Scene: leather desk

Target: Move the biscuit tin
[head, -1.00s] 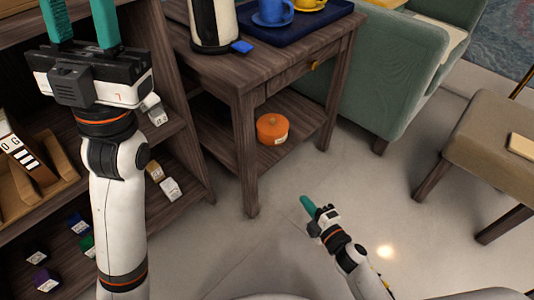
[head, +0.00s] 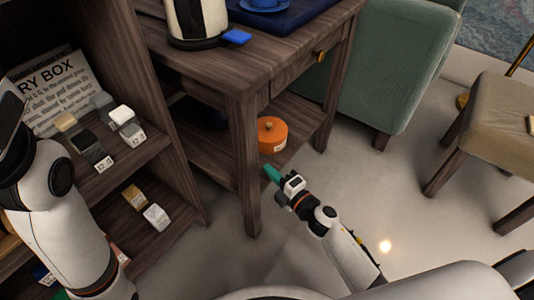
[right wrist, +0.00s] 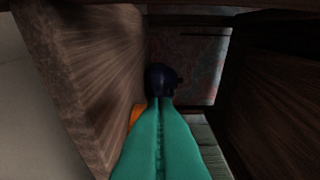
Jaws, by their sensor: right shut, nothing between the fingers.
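The biscuit tin appears to be the round orange tin (head: 272,135) with a small knob on its lid, on the lower shelf of the wooden side table. A sliver of orange (right wrist: 137,113) shows left of the fingers in the right wrist view, partly hidden. My right gripper (head: 270,172) is shut and empty, just in front of and below the tin in the head view. Its teal fingers (right wrist: 160,102) lie together in the right wrist view. My left arm enters at the left edge, and its fingers are outside the picture.
The side table's front leg (head: 247,170) stands left of the right gripper. A dark rounded object (right wrist: 160,80) lies beyond the fingertips. A kettle (head: 197,22) and blue tray (head: 290,18) are on the tabletop.

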